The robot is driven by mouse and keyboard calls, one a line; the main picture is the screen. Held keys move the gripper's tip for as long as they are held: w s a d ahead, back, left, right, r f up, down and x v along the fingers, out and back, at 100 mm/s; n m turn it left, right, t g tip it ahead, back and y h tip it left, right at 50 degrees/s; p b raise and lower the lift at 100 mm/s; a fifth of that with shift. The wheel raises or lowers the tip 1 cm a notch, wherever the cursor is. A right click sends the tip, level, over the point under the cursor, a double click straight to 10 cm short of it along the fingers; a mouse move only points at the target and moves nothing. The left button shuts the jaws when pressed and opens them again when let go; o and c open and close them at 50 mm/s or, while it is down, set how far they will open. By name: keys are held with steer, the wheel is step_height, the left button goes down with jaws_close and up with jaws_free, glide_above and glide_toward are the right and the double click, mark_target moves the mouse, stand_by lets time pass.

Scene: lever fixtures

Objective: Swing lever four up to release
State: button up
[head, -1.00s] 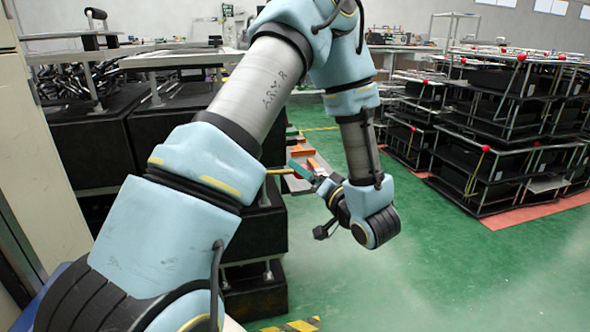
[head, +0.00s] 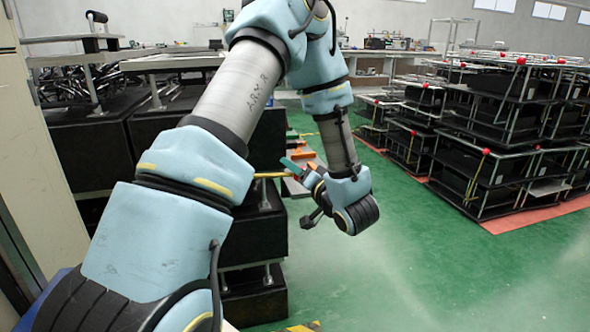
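A thin yellow bar (head: 270,175), possibly a lever, sticks out to the right from behind my arm. My gripper (head: 292,166) is beside the bar's right end, with a teal part showing. I cannot tell whether they touch or whether the fingers are open or shut. An orange piece (head: 301,154) lies just behind the gripper. No number is readable, so I cannot tell which lever is lever four. My arm hides most of the fixture on the left.
Black stacked units (head: 255,235) stand behind and below my arm. Black racks (head: 500,130) with red balls (head: 485,151) fill the right side. The green floor (head: 400,265) between them is clear. A yellow-black striped marking (head: 302,327) is at the bottom edge.

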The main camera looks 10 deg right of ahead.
jaws_close()
stand_by(0.4)
steer(key=shift+r, duration=0.1)
